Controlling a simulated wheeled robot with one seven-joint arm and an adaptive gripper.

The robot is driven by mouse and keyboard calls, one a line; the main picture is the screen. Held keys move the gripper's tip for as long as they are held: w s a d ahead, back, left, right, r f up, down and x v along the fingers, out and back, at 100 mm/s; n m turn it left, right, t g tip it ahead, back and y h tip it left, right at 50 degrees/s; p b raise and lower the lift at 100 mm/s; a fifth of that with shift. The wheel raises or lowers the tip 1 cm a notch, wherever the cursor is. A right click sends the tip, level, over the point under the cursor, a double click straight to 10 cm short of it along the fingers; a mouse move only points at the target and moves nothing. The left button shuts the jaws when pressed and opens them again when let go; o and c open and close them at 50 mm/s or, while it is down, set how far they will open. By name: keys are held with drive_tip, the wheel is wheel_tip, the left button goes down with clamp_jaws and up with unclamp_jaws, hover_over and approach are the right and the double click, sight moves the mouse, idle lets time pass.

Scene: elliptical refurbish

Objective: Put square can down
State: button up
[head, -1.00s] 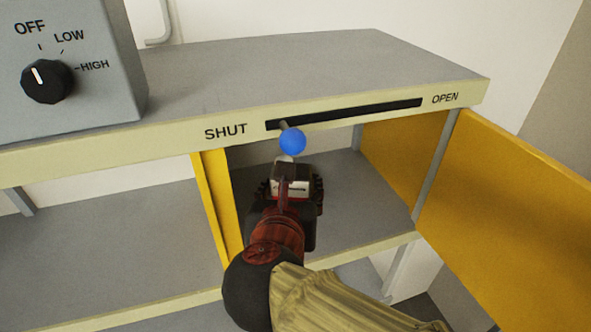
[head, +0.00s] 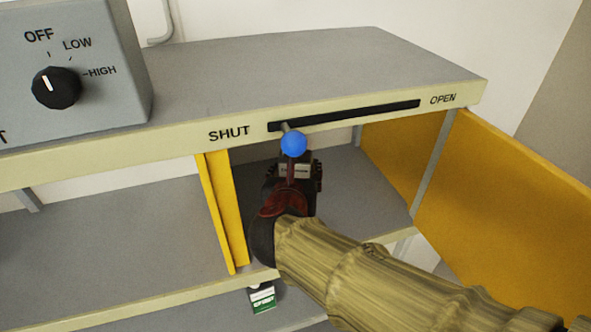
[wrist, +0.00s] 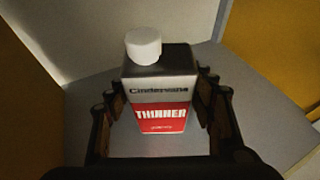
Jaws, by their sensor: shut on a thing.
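The square can (wrist: 160,100) is a grey and red thinner can with a white cap, upright between my fingers in the wrist view. My gripper (wrist: 162,112) is shut on it, one finger on each side. In the head view my gripper (head: 291,182) reaches into the open cupboard, above its grey shelf (head: 360,195). Only a small pale part of the can (head: 295,170) shows there; my arm and wrist hide the rest. I cannot tell whether the can's base touches the shelf.
A yellow door (head: 510,205) stands open at the right, and a yellow panel (head: 222,210) bounds the left. A blue-knobbed lever (head: 293,144) sits at the SHUT end of its slot, just above my gripper. A small green-and-white container (head: 262,297) stands below.

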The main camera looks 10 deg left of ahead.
drive_tip(key=shift+w, duration=0.1)
drive_tip(key=o, duration=1.6)
drive_tip(key=shift+f, duration=0.15)
drive_tip(key=shift+s+r, duration=0.25)
drive_tip(key=shift+r, duration=0.1)
drive_tip(key=v, duration=1.1)
drive_tip(key=shift+s+b, duration=0.3)
drive_tip(key=shift+b, duration=0.15)
drive_tip(key=shift+d, duration=0.1)
